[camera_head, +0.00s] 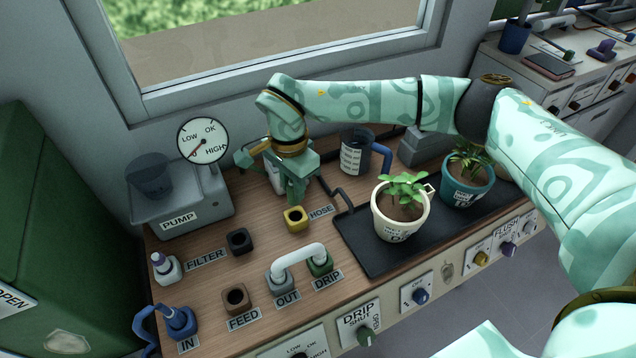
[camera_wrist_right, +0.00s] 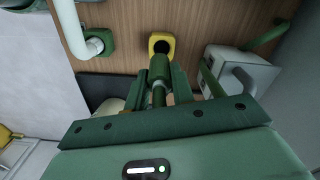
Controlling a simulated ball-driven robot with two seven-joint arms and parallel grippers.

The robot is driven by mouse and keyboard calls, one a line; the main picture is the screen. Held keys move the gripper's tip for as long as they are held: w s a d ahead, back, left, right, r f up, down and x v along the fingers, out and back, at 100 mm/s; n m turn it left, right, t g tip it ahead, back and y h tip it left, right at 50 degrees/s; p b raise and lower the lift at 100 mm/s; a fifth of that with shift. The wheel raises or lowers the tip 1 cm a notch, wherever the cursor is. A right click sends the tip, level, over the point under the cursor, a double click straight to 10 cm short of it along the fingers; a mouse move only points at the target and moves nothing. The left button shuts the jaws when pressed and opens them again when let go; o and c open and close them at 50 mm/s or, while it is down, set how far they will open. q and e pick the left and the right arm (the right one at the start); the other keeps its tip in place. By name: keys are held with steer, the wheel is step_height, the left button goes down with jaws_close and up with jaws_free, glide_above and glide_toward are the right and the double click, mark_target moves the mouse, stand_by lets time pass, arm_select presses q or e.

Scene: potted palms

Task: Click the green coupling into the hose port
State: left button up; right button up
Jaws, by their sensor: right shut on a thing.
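The green coupling (camera_wrist_right: 159,68) is a short dark green cylinder, seen in the right wrist view between the fingers of my right gripper (camera_wrist_right: 158,92). My right gripper also shows in the head view (camera_head: 296,196), shut and pointing down above the yellow hose port (camera_head: 295,221). The port shows in the right wrist view as a yellow square socket (camera_wrist_right: 154,38) with a dark open hole. The coupling's end lies right at the near side of this hole in the picture; its exact gap I cannot tell. In the head view the fingers largely hide the coupling. My left gripper is out of view.
A white pipe (camera_head: 298,254) joins the OUT and DRIP ports. Potted plants (camera_head: 401,214) sit on a black tray (camera_head: 358,259) to the right. The pump (camera_head: 182,207) stands at the back left.

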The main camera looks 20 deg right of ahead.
mark_target(294, 202)
steer(key=shift+w+d+f, duration=0.1)
steer(key=shift+w, duration=0.1)
steer(key=shift+s+m, duration=0.1)
steer(key=shift+m, duration=0.2)
steer(key=shift+r+p, duration=0.2)
steer(key=shift+p, duration=0.15)
steer(key=shift+f+b, duration=0.35)
steer(key=shift+f, duration=0.4)
steer(key=shift+f+b, duration=0.5)
steer(key=shift+f, duration=0.95)
steer(key=shift+f+b, duration=0.35)
steer(key=shift+f, duration=0.7)
steer(key=shift+f, duration=0.45)
